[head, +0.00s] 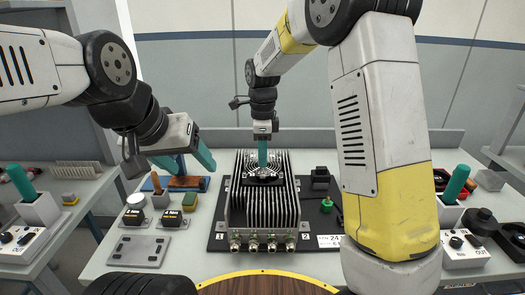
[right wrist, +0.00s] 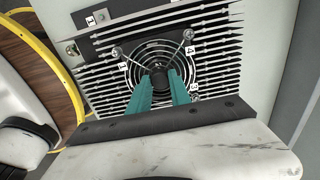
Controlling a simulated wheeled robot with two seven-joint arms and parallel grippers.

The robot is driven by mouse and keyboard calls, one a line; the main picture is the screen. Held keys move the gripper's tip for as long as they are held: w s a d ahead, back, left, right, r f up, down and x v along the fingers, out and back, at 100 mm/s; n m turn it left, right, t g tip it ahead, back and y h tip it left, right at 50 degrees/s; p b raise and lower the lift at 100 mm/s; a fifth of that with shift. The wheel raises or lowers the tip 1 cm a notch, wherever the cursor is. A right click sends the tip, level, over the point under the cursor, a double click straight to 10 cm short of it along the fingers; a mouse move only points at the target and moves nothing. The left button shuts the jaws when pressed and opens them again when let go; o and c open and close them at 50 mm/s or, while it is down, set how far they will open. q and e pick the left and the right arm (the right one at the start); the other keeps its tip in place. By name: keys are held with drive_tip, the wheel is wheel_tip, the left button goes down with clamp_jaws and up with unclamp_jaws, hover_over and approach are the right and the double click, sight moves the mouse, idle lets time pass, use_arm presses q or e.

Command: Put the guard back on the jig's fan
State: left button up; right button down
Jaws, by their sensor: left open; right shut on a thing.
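The jig (head: 262,210) is a finned grey metal block on a black base plate, in the middle of the table in the head view. The round wire guard (head: 263,173) is at the fan on top of the fins. In the right wrist view the guard (right wrist: 160,50) shows concentric rings and legs with eyelets, over the dark fan opening. My right gripper (head: 262,163) points straight down with its teal fingers (right wrist: 166,80) shut on the guard near its middle. Whether the guard touches the block cannot be told. My left gripper (head: 188,160) is open and empty, left of the jig.
Connectors line the jig's front.

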drive_tip(key=shift+f, duration=1)
drive_tip(key=c, duration=1.1)
unclamp_jaws()
wheel_tip(320, 180, up, 8)
drive_tip(key=shift+f, duration=0.2)
drive_tip(key=shift+r, duration=0.1)
